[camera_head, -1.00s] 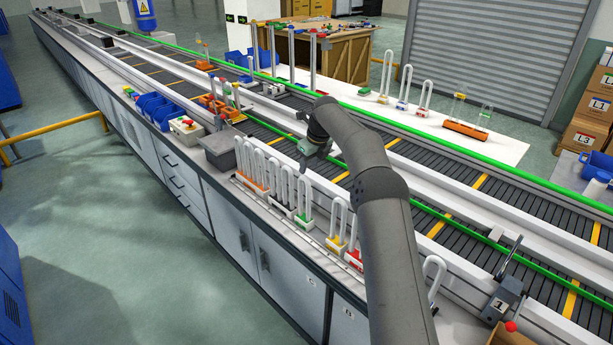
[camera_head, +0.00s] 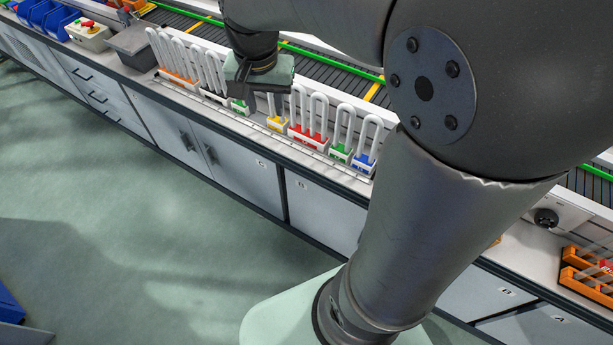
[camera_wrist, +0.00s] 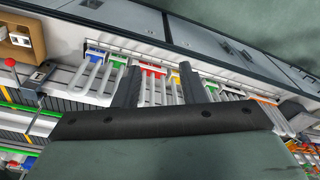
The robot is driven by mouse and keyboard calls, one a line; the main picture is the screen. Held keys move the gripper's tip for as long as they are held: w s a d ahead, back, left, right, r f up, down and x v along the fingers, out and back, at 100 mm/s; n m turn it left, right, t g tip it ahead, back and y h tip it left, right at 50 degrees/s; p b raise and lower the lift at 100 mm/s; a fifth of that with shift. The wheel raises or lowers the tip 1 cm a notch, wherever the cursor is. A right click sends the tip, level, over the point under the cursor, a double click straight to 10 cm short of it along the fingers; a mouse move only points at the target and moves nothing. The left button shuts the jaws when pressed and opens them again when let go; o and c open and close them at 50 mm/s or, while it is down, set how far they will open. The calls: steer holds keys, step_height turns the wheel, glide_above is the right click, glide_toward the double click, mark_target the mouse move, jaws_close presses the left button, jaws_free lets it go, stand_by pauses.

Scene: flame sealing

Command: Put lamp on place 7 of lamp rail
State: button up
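The lamp rail (camera_head: 225,113) runs along the front of the bench and holds a row of U-shaped white lamps on coloured bases. From left to right in the head view they are orange (camera_head: 178,78), white with dark, green (camera_head: 239,107), yellow (camera_head: 277,123), red (camera_head: 308,137), green (camera_head: 340,153) and blue (camera_head: 363,163). My gripper (camera_head: 265,103) hangs near the left green and yellow lamps, hiding part of them. In the wrist view my gripper (camera_wrist: 159,82) has its fingers apart, with red-based lamps (camera_wrist: 152,70) showing between them. I see nothing held. Rail place numbers are not readable.
A grey bin (camera_head: 137,43), a button box (camera_head: 88,34) and blue bins (camera_head: 45,14) stand left of the lamps. A conveyor (camera_head: 325,68) runs behind. An orange rack (camera_head: 588,275) is at the right. The floor in front is clear.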

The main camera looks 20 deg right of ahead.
steer(key=s+f+n, duration=0.3)
steer(key=s, duration=0.5)
steer(key=s+d+f+n, duration=0.1)
steer(key=s+f+n, duration=0.1)
steer(key=s, duration=0.6)
steer(key=shift+d+f+n+y, duration=0.15)
steer(key=shift+f+n+y, duration=0.2)
steer(key=shift+n, duration=0.35)
